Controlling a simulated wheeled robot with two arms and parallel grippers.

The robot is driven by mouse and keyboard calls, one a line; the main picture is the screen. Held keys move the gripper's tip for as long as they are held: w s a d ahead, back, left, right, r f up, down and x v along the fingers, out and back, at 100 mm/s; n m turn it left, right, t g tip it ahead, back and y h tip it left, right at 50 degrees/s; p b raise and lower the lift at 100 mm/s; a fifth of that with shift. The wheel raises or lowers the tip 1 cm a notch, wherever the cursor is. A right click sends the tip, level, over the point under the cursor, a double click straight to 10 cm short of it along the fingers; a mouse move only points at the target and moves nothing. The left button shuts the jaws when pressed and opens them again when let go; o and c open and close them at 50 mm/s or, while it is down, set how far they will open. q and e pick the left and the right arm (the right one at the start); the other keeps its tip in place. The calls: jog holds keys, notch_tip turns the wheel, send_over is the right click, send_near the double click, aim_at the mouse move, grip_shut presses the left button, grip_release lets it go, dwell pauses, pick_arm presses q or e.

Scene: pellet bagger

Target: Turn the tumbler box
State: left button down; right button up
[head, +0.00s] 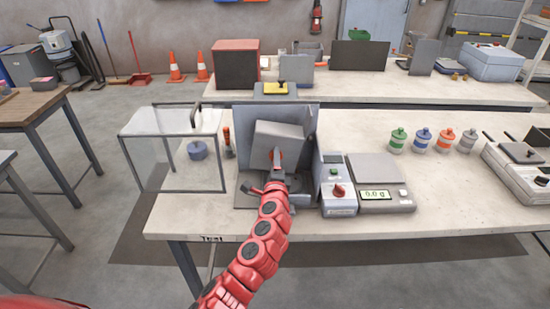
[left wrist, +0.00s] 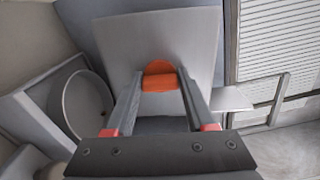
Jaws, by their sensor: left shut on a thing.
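The tumbler box (head: 283,133) is a grey box, tilted, mounted in a grey frame (head: 307,122) on the workbench. In the left wrist view its flat grey face (left wrist: 195,45) fills the upper middle, with an orange-red knob (left wrist: 158,72) on it. My left gripper (head: 276,163) reaches the front of the box. In the left wrist view its two fingers (left wrist: 159,88) stand on either side of the knob and are shut on it. The fingers hide part of the knob in the head view. My right gripper is not in view.
A clear guard box (head: 140,163) stands open at the left of the machine. A control unit (head: 337,190) and a scale (head: 381,203) stand close at its right. Several colored jars (head: 421,141) sit farther right. The bench front between scale and right-hand device is clear.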

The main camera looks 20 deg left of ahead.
pick_arm(q)
jog(key=m+p, duration=0.2)
jog(key=m, duration=0.2)
jog(key=shift+r+m, duration=0.15)
jog(key=shift+m, duration=0.65)
jog(key=shift+c, duration=1.2)
grip_release()
jog(key=b+v, duration=0.2)
jog(key=v, duration=1.5)
jog(key=shift+s, duration=0.25)
jog(key=shift+d, duration=0.1)
